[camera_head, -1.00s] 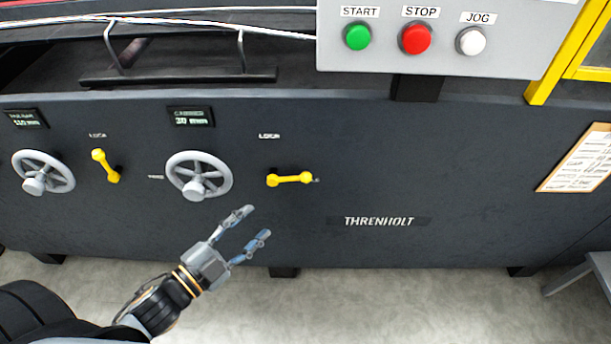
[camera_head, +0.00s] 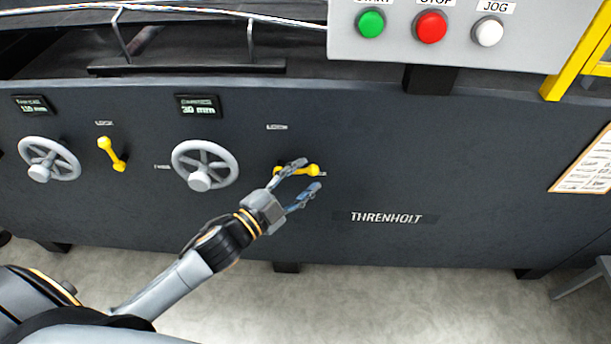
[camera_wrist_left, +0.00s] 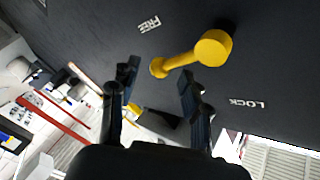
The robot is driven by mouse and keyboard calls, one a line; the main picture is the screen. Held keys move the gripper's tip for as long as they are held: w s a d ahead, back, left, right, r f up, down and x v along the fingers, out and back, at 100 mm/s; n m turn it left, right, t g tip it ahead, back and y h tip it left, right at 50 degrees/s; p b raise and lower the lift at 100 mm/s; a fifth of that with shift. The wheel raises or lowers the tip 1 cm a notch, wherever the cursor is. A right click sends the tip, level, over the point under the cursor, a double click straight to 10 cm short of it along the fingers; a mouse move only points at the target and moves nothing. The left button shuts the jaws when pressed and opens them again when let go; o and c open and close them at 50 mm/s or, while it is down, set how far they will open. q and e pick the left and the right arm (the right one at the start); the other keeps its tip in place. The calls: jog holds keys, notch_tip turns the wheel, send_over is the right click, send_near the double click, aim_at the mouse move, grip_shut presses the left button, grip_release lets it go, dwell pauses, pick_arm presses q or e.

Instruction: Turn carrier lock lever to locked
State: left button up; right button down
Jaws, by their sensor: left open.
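The yellow carrier lock lever (camera_head: 312,170) sits on the dark panel, right of the carrier handwheel (camera_head: 204,166), below the "30 mm" carrier display (camera_head: 198,106). Its bar lies roughly horizontal in the head view, and its left part is hidden behind my finger. In the left wrist view the lever (camera_wrist_left: 190,56) lies ahead of the fingertips, between the "FREE" (camera_wrist_left: 149,24) and "LOCK" (camera_wrist_left: 248,103) labels. My left gripper (camera_head: 306,176) is open, with its fingers at the lever; I cannot tell if they touch it. It also shows in the left wrist view (camera_wrist_left: 158,78). My right gripper is out of view.
A second yellow lever (camera_head: 112,154) and another handwheel (camera_head: 49,159) sit further left on the panel. A control box (camera_head: 455,50) with green, red and white buttons juts out above right. The panel around the THRENHOLT lettering (camera_head: 387,217) is clear.

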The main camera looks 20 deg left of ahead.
pick_arm(q)
jog(key=shift+w+d, duration=0.25)
jog(key=shift+w, duration=0.3)
grip_shut()
